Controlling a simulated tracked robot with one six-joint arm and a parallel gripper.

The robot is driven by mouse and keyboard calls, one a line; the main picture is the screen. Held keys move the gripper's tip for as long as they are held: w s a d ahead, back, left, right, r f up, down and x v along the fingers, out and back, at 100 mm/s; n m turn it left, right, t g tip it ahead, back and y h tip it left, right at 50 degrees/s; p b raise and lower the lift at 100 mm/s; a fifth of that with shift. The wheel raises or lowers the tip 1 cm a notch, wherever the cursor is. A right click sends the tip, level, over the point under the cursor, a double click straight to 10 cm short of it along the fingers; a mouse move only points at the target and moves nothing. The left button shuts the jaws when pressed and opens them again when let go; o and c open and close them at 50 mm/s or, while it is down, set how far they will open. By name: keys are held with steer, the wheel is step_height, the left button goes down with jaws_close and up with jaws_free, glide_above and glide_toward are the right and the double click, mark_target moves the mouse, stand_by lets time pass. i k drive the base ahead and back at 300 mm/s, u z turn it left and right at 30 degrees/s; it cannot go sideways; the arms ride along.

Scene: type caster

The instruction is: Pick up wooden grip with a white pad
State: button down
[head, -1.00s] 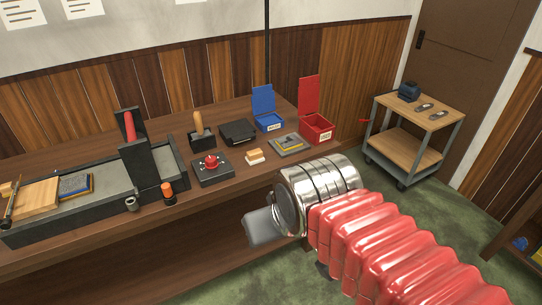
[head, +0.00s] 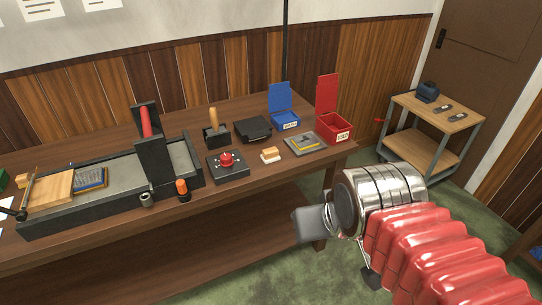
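The wooden grip with a white pad (head: 270,155) is a small tan block on a white base. It rests on the bench top near the front edge, between the black box with a red knob (head: 228,166) and a grey tray (head: 306,144). My gripper (head: 309,224) shows as a grey finger piece in front of the bench, lower in the picture than the grip and to its right. It is apart from the grip. The far side of the gripper is hidden, so its opening does not show.
A red bin (head: 334,130) and a blue bin (head: 284,120) with raised lids stand at the bench's right end. A wooden-handled tool (head: 213,128) stands behind the knob box. A long black-framed bed (head: 112,187) fills the left. A cart (head: 435,115) stands at right.

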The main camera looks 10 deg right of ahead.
mark_target(269, 155)
steer(key=u, duration=0.05)
steer(key=i, duration=1)
steer(key=z, duration=0.05)
